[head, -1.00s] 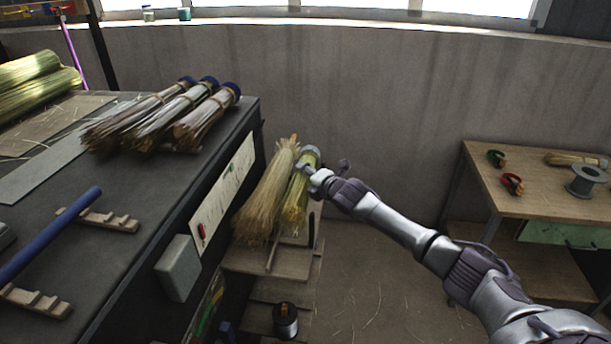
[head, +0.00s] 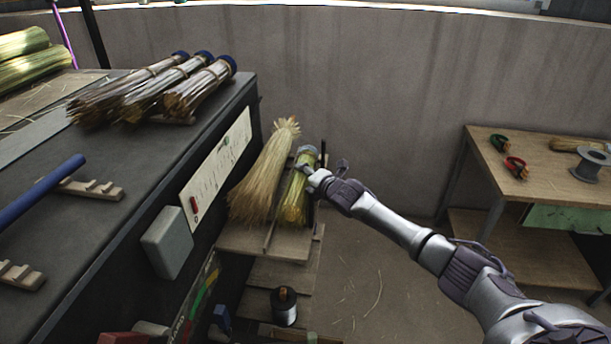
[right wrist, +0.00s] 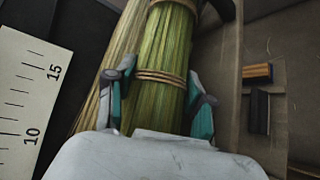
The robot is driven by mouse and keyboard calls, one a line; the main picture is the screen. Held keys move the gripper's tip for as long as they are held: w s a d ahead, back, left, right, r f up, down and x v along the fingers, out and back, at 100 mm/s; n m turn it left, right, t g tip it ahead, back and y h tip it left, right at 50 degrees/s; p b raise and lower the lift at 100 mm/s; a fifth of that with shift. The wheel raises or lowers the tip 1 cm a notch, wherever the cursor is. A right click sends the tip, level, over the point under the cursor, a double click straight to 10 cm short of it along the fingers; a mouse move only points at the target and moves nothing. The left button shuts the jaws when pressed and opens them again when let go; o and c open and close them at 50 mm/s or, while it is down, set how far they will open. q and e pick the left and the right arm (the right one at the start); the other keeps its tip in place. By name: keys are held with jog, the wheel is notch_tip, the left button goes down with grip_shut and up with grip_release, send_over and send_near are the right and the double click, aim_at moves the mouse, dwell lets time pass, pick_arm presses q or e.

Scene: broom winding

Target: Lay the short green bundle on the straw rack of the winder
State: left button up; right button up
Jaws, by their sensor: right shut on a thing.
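The short green bundle (head: 297,199) has a grey cap at its upper end and stands tilted at the right side of the straw rack. My right gripper (head: 309,176) is shut on it near the capped end. In the right wrist view the green bundle (right wrist: 168,50) lies between the two fingers (right wrist: 160,97), close to a twine binding. The straw rack (head: 262,240) is a wooden shelf with thin dividers on the winder's side. A longer yellow straw bundle (head: 262,185) leans on it to the left. Whether the green bundle's lower end touches the rack is unclear. My left gripper is out of view.
The dark winder bench (head: 110,210) at left carries several brown bundles (head: 150,90) and a blue bar (head: 40,195). A wooden table (head: 550,170) with pliers stands at right. The floor between is mostly clear.

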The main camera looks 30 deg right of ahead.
jog(key=o, duration=1.2)
jog(key=shift+o, duration=0.2)
jog(key=v, duration=1.2)
